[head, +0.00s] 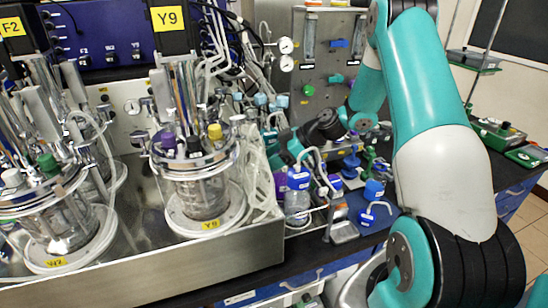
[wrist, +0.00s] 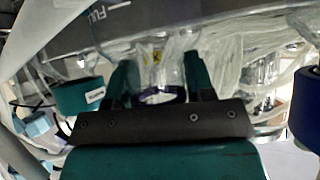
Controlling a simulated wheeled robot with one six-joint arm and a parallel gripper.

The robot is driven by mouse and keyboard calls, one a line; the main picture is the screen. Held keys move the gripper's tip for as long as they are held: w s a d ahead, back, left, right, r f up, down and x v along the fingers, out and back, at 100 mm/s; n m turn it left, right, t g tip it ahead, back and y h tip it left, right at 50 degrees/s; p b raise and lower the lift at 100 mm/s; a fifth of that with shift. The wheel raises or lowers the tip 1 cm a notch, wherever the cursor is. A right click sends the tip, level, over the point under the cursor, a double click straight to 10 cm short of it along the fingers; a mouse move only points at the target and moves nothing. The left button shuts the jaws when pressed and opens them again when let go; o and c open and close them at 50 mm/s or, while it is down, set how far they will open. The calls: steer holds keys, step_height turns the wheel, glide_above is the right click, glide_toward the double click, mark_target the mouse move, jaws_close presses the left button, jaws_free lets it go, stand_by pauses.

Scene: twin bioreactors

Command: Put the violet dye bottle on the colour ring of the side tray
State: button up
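A violet part (head: 280,184), which looks like the violet dye bottle, shows beside the steel bench, partly hidden by a blue-capped bottle. My gripper (head: 290,148) is just above it, pointing toward the bench. In the wrist view the two teal fingers of my gripper (wrist: 159,75) stand apart. A dark violet ring (wrist: 160,98) shows between them, close to both inner sides. I cannot tell whether the fingers touch it. I cannot make out the side tray or its colour ring for certain.
The Y9 bioreactor (head: 200,190) stands on the steel bench (head: 240,254) at left. A teal-capped bottle (wrist: 80,95) is left of the fingers in the wrist view.

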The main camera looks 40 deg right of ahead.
steer(key=shift+o, duration=1.1)
steer(key=shift+r+p, duration=0.25)
steer(key=shift+p, duration=0.05)
steer(key=b+v, duration=0.5)
steer(key=v, duration=0.7)
steer(key=shift+s+f, duration=0.1)
